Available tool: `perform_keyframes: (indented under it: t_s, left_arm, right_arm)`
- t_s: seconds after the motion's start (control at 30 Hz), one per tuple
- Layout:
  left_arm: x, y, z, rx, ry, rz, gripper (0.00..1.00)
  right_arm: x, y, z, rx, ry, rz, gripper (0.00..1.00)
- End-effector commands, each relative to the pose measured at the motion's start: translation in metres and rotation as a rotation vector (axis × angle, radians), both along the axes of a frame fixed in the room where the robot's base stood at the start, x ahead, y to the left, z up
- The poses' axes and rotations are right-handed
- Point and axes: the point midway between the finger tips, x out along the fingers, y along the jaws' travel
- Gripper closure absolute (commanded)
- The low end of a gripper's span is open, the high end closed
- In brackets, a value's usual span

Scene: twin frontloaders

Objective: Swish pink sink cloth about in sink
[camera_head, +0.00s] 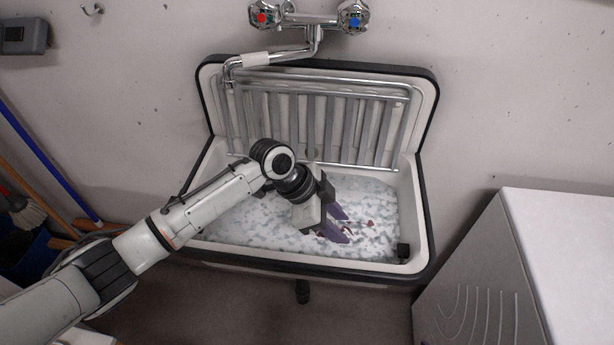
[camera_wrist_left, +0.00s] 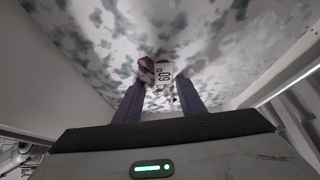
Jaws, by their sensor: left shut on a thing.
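The sink (camera_head: 408,195) is a white basin with a dark rim, holding white-and-grey flecked, foamy-looking water (camera_head: 255,218). My left gripper (camera_head: 343,224) reaches down into the right half of the basin, with its purple fingers at the water surface. It is shut on the pink sink cloth (camera_wrist_left: 148,72), which shows as small dark pink-red patches around and beyond the fingertips. Most of the cloth is hidden under the foam. My right gripper is in neither view.
A metal rack (camera_head: 290,115) leans against the sink's backboard. The tap spout (camera_head: 270,58) hangs over the back left, with red and blue handles above. A white cabinet (camera_head: 500,270) stands at the right. Brooms (camera_head: 50,160) lean at the left.

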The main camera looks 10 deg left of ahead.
Motion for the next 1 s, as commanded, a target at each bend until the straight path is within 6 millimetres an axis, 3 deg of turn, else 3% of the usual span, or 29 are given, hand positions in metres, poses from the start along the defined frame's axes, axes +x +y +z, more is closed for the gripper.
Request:
perform_keyframes:
  t_s: [0.2,0.47,1.0]
  left_arm:
    - [0.001,0.021,0.001,-0.002,0.0,0.001,0.85]
    - [0.001,0.027,0.005,-0.003,-0.003,-0.001,0.85]
    - [0.001,0.027,0.058,-0.003,-0.003,-0.001,0.85]
  right_arm:
    - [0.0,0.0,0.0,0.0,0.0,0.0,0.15]
    - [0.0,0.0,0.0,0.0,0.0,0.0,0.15]
    - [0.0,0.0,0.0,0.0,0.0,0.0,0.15]
